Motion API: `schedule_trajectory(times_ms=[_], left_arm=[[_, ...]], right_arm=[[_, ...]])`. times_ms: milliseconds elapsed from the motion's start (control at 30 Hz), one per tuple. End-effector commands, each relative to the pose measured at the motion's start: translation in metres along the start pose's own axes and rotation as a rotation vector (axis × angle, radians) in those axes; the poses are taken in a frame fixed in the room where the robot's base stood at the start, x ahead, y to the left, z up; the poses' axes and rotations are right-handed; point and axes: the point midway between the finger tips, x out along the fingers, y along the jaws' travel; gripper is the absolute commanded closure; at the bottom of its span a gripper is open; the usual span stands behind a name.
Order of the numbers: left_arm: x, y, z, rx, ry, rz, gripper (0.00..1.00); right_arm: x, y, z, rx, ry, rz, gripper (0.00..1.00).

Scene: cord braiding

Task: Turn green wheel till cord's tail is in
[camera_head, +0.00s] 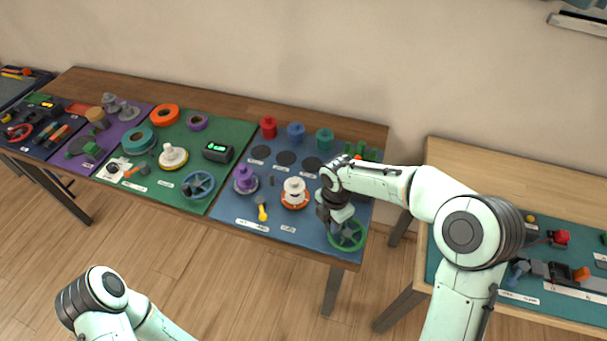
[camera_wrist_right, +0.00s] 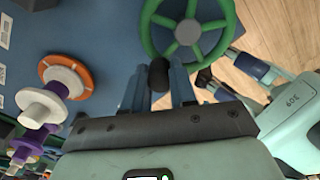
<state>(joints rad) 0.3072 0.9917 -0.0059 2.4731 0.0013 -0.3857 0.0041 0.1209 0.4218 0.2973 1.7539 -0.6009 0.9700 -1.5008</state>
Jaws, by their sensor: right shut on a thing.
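The green wheel (camera_head: 347,235) lies at the front right corner of the blue mat, partly behind my right gripper (camera_head: 332,222).
A white spool on an orange disc (camera_head: 294,194) stands left of the wheel, with a purple spool (camera_head: 246,180) beyond it. A yellow tool (camera_head: 262,209) lies near the front edge. Red, blue and teal spools (camera_head: 324,139) stand at the back. The table's front edge is close to the wheel.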

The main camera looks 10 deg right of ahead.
Motion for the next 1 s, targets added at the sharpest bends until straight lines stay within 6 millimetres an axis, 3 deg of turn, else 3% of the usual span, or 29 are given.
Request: schedule_trajectory(times_ms=[133,367,700,1000], left_arm=[[-0.012,0.006,-0.005,0.003,0.008,0.003,0.49],[-0.017,0.009,-0.007,0.004,0.011,0.004,0.49],[-0.007,0.004,-0.003,0.002,0.004,0.002,0.49],[0.007,-0.004,0.003,-0.002,-0.004,-0.002,0.49]], right_arm=[[-0.003,0.012,0.019,0.004,-0.001,0.005,1.0],[-0.002,0.01,0.05,0.006,-0.003,0.005,1.0],[-0.001,-0.023,0.08,0.005,-0.006,0.003,1.0],[0.0,-0.062,0.074,0.003,-0.005,0.0,1.0]])
